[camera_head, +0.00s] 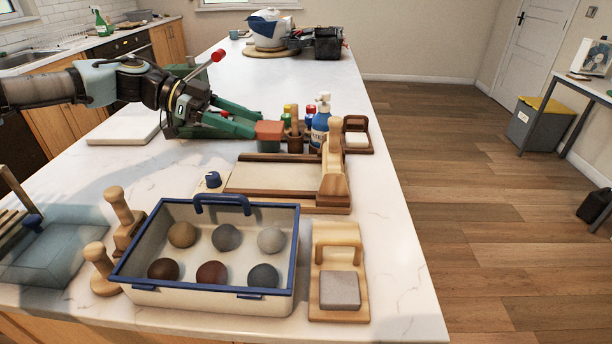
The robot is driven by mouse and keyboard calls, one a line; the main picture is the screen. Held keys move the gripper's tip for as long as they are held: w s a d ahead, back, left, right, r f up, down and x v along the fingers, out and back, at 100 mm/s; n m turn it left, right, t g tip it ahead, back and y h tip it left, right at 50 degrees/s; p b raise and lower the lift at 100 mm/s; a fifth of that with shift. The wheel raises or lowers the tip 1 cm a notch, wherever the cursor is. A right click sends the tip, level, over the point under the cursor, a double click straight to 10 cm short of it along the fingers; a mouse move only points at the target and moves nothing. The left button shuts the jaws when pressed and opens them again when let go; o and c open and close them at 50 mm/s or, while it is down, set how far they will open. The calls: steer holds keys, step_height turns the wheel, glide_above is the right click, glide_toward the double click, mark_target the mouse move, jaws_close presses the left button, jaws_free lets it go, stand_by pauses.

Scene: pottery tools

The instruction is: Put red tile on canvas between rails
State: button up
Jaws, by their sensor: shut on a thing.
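My gripper (252,127), with green fingers, reaches in from the left and is shut on the red tile (270,134). The tile is a small reddish block at the fingertips, near the back edge of the wooden board. The canvas (270,176) is a beige flat surface on that board, with a wooden rail (262,157) along its back and another rail (283,198) along its front. Whether the tile touches anything below it is hard to tell. The canvas surface looks bare.
A wooden roller piece (333,170) stands at the board's right end. Paint bottles (320,122) and a wooden cup (295,143) stand just behind the board. A blue-rimmed tray (210,285) with several clay balls lies in front. A white slab (125,128) lies at left.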

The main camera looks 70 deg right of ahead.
steer(key=p, duration=0.3)
glide_above(254, 176)
step_height(254, 176, down, 6)
steer(key=shift+s+d+r, duration=0.1)
steer(key=shift+f+p, duration=0.6)
steer(key=shift+f, duration=1.75)
steer(key=o, duration=1.4)
steer(key=shift+w, duration=0.2)
steer(key=b+v, duration=0.5)
steer(key=v, duration=0.5)
steer(key=shift+w+r+b, duration=0.1)
steer(key=shift+w+b, duration=0.2)
steer(key=shift+w, duration=0.05)
steer(key=shift+w+a+r, duration=0.3)
steer(key=shift+w+a, duration=0.05)
steer(key=shift+w, duration=0.05)
